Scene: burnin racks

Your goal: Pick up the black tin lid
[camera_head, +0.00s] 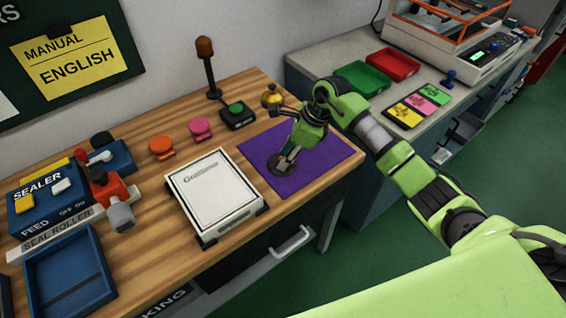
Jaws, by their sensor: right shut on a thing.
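The black tin lid (277,170) is a small dark round piece on the purple mat (318,149), towards its left part. My right gripper (287,160) reaches down over it from the upper right and is shut on it. The fingers cover part of the lid. I cannot tell whether the lid still touches the mat. My left gripper is not in view.
A white scale-like box (213,191) stands left of the mat. Behind are a green-button box (237,114), a gold bell (271,97), and pink (200,128) and orange (162,146) stamps. The blue sealer (48,205) and tray (103,262) fill the left.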

